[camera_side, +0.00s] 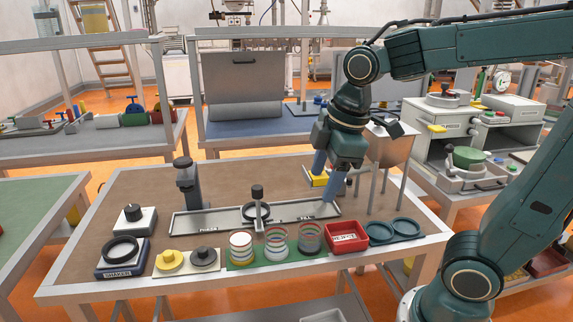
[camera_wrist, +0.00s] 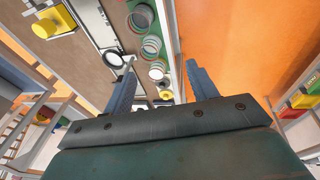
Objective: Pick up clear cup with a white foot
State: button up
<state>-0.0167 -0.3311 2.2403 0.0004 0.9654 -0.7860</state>
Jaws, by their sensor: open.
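Three clear cups with coloured rings stand in a row on a green mat (camera_side: 262,262) at the table's front. I cannot tell for sure which has the white foot. My gripper (camera_side: 326,182) is open and empty, above the table behind and right of the cups, touching none. The wrist view shows a row of round cups (camera_wrist: 152,46) beyond my open fingers (camera_wrist: 160,78).
A long grey tray (camera_side: 190,221) with a post lies behind the cups. Yellow and dark knobbed discs (camera_side: 170,260) and a shaker (camera_side: 122,257) stand left. The brown tabletop behind the tray is mostly clear.

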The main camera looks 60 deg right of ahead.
aim_at(275, 241)
jog(key=w+f+n+g, duration=0.1)
jog(key=w+f+n, duration=0.2)
jog(key=w+n, duration=0.2)
jog(key=w+a+f+n+g, duration=0.1)
jog(key=w+f+n+g, duration=0.1)
jog(key=w+n, duration=0.4)
jog(key=shift+f, duration=0.65)
jog(key=shift+f, duration=0.15)
jog(key=shift+f, duration=4.15)
jog(key=shift+s+d+f, duration=0.1)
jog(key=shift+f, duration=2.5)
